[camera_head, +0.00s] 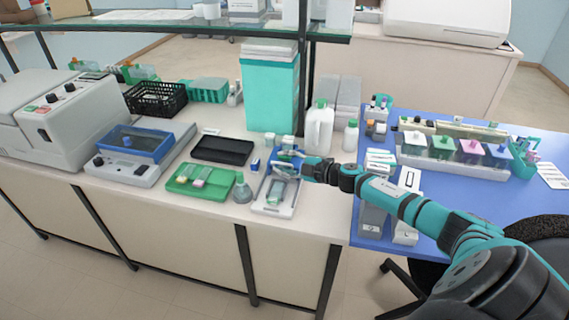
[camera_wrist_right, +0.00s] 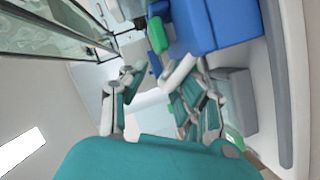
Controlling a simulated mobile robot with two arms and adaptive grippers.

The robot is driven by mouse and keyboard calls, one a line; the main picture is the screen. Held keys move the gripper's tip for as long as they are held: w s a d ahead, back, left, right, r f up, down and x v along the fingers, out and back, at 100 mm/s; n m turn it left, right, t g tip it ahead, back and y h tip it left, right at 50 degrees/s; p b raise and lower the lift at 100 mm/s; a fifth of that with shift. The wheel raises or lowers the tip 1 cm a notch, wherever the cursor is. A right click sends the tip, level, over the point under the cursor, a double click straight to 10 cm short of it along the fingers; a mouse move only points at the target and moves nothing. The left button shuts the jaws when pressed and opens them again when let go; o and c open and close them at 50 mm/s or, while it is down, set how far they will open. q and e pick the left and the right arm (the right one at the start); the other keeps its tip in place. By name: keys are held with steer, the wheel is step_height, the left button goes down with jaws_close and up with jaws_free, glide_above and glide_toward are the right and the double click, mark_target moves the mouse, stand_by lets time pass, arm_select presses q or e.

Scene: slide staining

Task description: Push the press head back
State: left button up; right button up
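The press (camera_head: 263,207) is a small device with a white-grey base at the front edge of the white counter. Its blue press head (camera_head: 287,156) shows at the back of the base, partly hidden by my right gripper (camera_head: 290,168). In the right wrist view, a large blue block with a green part (camera_wrist_right: 155,34) stands just ahead of the fingertips, and a grey base edge runs down the right side. The fingers of my right gripper (camera_wrist_right: 158,72) are apart with nothing visible between them. Contact with the blue part cannot be told. My left gripper is not in view.
A green tray (camera_head: 212,192) and a grey flask (camera_head: 242,192) stand left of the press. A black tray (camera_head: 222,150) lies behind them. White bottles (camera_head: 319,128) and a teal box (camera_head: 270,92) stand behind. The blue table (camera_head: 500,195) is to the right.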

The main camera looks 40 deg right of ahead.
steer(key=shift+d+f, duration=0.1)
steer(key=shift+f, duration=0.1)
steer(key=o, duration=0.6)
step_height(320, 180, up, 9)
steer(key=w, duration=0.1)
steer(key=shift+d, duration=0.2)
steer(key=shift+s+a+r, duration=0.15)
steer(key=shift+s+r, duration=0.15)
steer(key=shift+r, duration=0.2)
steer(key=shift+s+a+r, duration=0.1)
steer(key=shift+s+r, duration=0.15)
steer(key=shift+r, duration=0.2)
steer(key=c, duration=0.6)
steer(key=shift+w+f, duration=0.1)
steer(key=shift+f, duration=0.15)
steer(key=shift+a, duration=0.1)
